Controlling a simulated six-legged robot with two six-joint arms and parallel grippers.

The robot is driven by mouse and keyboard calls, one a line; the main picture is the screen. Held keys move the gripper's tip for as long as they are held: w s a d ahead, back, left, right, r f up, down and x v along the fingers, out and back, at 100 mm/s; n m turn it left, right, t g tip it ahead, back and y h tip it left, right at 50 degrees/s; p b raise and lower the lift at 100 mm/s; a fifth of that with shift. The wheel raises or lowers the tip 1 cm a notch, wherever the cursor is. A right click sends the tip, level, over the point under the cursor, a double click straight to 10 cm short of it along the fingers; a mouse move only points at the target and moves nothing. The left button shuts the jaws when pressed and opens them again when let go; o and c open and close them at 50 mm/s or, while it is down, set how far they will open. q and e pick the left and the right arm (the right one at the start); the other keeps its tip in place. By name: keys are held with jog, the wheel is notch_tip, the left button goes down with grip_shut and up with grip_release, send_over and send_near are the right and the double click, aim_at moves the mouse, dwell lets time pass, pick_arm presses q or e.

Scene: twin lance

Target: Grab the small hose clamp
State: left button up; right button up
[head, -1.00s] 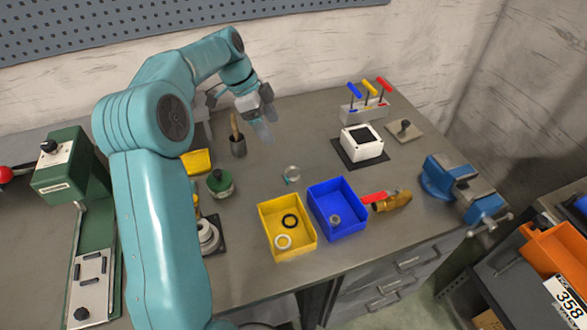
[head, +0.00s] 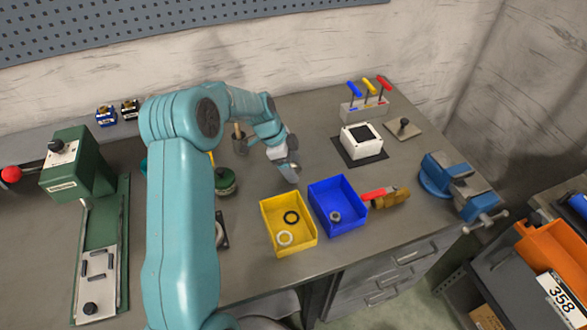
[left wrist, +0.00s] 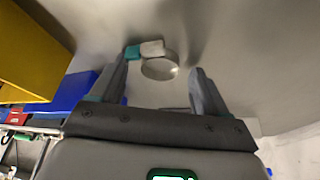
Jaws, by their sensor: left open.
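The small hose clamp (left wrist: 160,67) is a thin metal ring with a silver and teal screw housing. In the left wrist view it lies on the bench between and just beyond the fingertips of my open left gripper (left wrist: 160,82). It appears apart from both fingers, nearer the left one. In the head view my left gripper (head: 291,172) is low over the bench, behind the yellow bin, and hides the clamp. My right gripper is not in view.
The yellow bin (head: 268,236) holds a black and a white ring. The blue bin (head: 349,226) beside it holds a small metal part. A green round-based item (head: 225,184) stands left of the gripper. A white box (head: 361,145) and a blue vise (head: 440,176) are to the right.

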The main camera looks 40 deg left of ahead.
pick_arm(q)
jog(key=shift+s, duration=0.15)
jog(key=shift+w+f, duration=0.1)
jog(key=shift+w, duration=0.1)
jog(key=c, duration=1.1)
jog(key=shift+s, duration=0.15)
